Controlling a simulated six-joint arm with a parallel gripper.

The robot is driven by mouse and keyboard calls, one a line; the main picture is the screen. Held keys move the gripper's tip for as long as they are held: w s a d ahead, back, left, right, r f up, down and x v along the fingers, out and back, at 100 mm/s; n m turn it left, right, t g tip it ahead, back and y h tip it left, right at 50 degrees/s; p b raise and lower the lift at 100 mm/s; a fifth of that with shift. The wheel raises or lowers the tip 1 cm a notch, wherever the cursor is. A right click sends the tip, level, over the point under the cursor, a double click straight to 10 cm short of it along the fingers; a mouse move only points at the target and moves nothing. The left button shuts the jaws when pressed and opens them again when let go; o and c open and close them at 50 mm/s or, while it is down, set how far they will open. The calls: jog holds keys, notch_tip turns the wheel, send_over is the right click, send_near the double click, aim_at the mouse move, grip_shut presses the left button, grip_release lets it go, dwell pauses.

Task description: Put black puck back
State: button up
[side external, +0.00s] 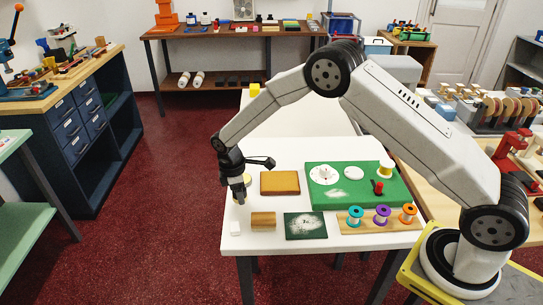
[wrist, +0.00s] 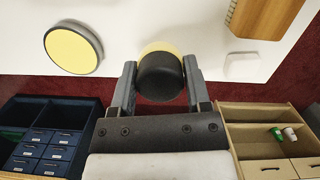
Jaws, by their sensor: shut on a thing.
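My gripper (wrist: 160,88) is shut on the black puck (wrist: 160,78), whose dark rounded body shows between the fingers in the wrist view. A pale yellow round surface (wrist: 160,47) shows just beyond the puck; I cannot tell whether the two touch. A yellow disc with a dark rim (wrist: 73,50) lies apart to the left, on the white table. In the side external view my gripper (side external: 240,197) points down over the left edge of the white table (side external: 330,152). The puck is too hidden there to make out clearly.
A white block (side external: 235,228) and a wooden block (side external: 263,220) lie near the gripper. The table's left edge is close.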

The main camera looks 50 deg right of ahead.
jog(key=shift+f, duration=0.9)
jog(key=shift+f, duration=0.1)
jog(key=o, duration=1.1)
jog(key=r, duration=0.8)
jog(key=a+r, duration=0.1)
jog(key=r, duration=0.3)
jog(key=shift+w, duration=0.4)
jog(key=shift+r, duration=0.1)
